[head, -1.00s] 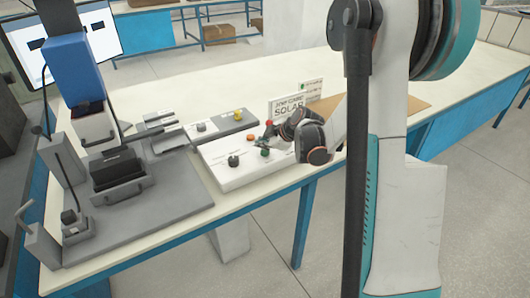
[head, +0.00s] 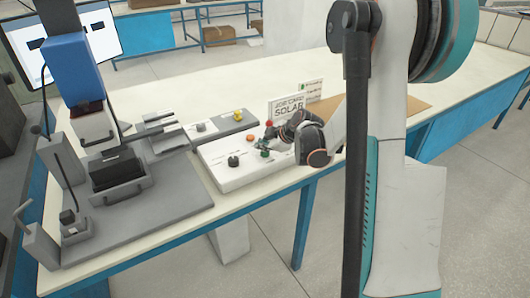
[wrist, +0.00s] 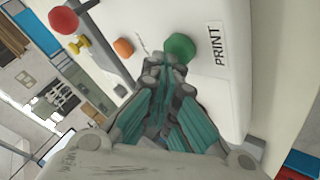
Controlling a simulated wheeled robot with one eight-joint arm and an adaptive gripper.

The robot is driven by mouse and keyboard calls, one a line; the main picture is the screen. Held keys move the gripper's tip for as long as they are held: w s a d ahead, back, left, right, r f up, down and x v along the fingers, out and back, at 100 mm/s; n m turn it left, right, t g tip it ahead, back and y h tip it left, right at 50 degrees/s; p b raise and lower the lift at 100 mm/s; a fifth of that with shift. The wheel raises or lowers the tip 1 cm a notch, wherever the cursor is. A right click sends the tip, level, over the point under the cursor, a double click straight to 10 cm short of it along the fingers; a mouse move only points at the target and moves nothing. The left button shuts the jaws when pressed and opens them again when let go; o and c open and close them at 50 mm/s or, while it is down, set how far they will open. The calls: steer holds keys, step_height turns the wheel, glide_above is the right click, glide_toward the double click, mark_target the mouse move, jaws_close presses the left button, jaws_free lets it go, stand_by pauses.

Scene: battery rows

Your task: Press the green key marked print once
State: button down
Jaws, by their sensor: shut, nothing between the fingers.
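The green key (wrist: 180,48) is a round button on a white panel in the wrist view, with a PRINT label (wrist: 216,44) beside it. The key also shows in the head view (head: 265,153), close to my gripper (head: 268,146). In the wrist view my gripper (wrist: 166,66) is shut and empty. Its fingertips overlap the lower left edge of the green key; I cannot tell whether they touch it or hover over it. The white panel (head: 222,178) lies on the bench.
An orange button (wrist: 123,47), a red button (wrist: 63,19) and a black knob (head: 233,161) are on the panel near the green key. A grey fixture with a black tray (head: 118,171) stands to the left.

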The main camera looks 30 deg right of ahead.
mark_target(264, 153)
stand_by(0.6)
steer(key=shift+r+p, duration=0.55)
steer(key=shift+r, duration=0.3)
step_height(264, 153, up, 5)
steer(key=p, duration=0.3)
stand_by(0.7)
